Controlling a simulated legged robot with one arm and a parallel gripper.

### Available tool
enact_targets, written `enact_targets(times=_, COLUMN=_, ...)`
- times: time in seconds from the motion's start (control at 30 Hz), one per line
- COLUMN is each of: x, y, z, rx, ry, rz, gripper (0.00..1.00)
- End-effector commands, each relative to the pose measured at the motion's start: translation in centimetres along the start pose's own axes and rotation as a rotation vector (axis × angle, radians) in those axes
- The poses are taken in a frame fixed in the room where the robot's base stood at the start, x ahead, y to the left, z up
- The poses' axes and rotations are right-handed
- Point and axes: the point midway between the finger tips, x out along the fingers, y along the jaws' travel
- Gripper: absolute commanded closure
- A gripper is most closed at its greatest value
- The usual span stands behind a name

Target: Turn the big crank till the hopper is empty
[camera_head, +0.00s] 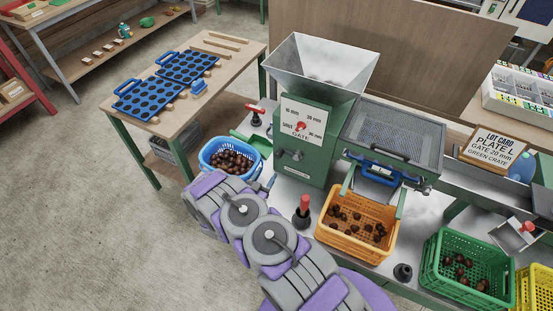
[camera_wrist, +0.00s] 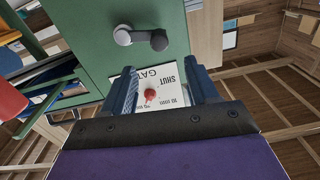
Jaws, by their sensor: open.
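The grey metal hopper (camera_head: 322,72) tops a green machine (camera_head: 318,158); its visible inner walls are bare, but its bottom is hidden. A white gate sign (camera_head: 302,122) carries a red knob. Below it is a small grey crank with a dark knob (camera_head: 290,154), also in the wrist view (camera_wrist: 140,37). A red-handled lever (camera_head: 256,112) sits left of the machine, and a red upright grip (camera_head: 303,205) stands in front. I cannot tell which is the big crank. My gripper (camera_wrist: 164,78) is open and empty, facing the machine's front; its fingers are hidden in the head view.
A blue basket (camera_head: 204,160) and an orange crate (camera_head: 328,236) hold chestnuts. A green crate (camera_head: 432,270) holds several more. A sieve tray (camera_head: 394,138) adjoins the machine. A wooden table (camera_head: 212,66) with blue plates stands left. The floor at left is clear.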

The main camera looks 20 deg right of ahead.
Motion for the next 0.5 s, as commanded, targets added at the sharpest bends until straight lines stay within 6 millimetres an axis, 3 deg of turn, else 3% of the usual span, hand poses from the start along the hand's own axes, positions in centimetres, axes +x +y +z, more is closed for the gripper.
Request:
enact_targets(times=0.3, x=6.1, y=0.2, z=0.2, rx=0.002, ry=0.000, rz=0.005, gripper=0.41)
enact_targets(times=0.5, x=9.1, y=0.1, z=0.2, rx=0.002, ry=-0.001, rz=0.002, gripper=0.41)
